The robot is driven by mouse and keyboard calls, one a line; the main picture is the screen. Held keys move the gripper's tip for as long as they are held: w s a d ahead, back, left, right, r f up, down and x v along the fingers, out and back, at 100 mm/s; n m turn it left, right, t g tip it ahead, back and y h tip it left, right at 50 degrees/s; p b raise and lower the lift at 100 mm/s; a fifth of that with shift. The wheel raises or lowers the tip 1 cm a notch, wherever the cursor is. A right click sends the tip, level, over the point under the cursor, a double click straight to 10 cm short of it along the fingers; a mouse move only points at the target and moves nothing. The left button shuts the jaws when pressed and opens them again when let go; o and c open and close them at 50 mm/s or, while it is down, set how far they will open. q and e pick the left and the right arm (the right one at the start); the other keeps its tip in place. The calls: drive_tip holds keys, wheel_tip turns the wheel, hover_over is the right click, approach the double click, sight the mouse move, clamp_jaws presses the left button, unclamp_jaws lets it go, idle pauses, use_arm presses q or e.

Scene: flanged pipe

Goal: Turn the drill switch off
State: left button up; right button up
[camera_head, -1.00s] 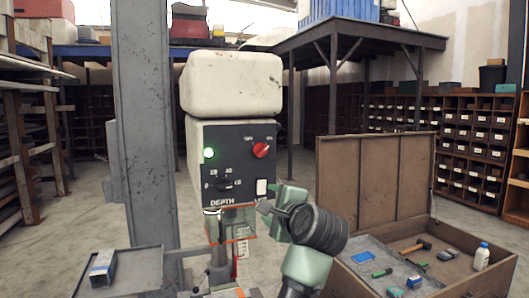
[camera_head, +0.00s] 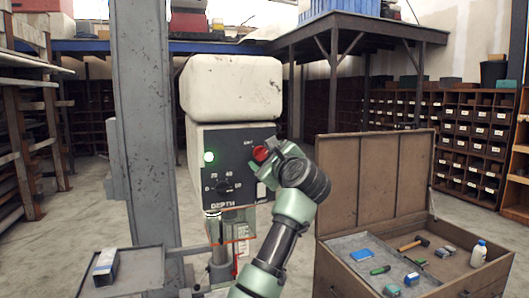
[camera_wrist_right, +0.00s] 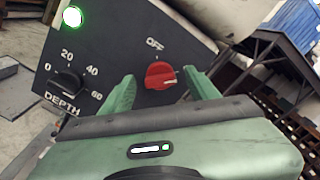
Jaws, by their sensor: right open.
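The drill press head (camera_head: 232,130) has a dark front panel with a red rotary switch (camera_head: 261,154). In the right wrist view the red switch (camera_wrist_right: 160,75) sits below the "OFF" label, and its pale pointer mark points to the right, away from OFF. A green light (camera_head: 209,157) glows on the panel. My right gripper (camera_head: 267,152) is at the switch; in the wrist view its two green fingers (camera_wrist_right: 160,84) are spread, one on each side of the switch. I cannot tell whether they touch it. My left gripper is not in view.
A black depth dial (camera_head: 222,186) sits lower left on the panel. A grey column (camera_head: 146,130) stands left of the drill. An open wooden chest (camera_head: 375,185) with tools stands at the right. A small grey table (camera_head: 125,272) is at lower left.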

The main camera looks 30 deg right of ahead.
drive_tip(key=shift+w, duration=0.1)
clamp_jaws()
drive_tip(key=shift+f+n, duration=0.1)
drive_tip(key=shift+n, duration=0.3)
drive_tip(key=n, duration=0.3)
drive_tip(key=shift+f+n, duration=0.1)
drive_tip(key=shift+n, duration=0.2)
drive_tip(key=n, duration=0.4)
drive_tip(key=shift+f+b, duration=0.1)
drive_tip(key=shift+b, duration=0.2)
drive_tip(key=n, duration=0.5)
drive_tip(key=shift+f, duration=0.15)
drive_tip(key=shift+f+n, duration=0.1)
drive_tip(key=shift+n, duration=2.2)
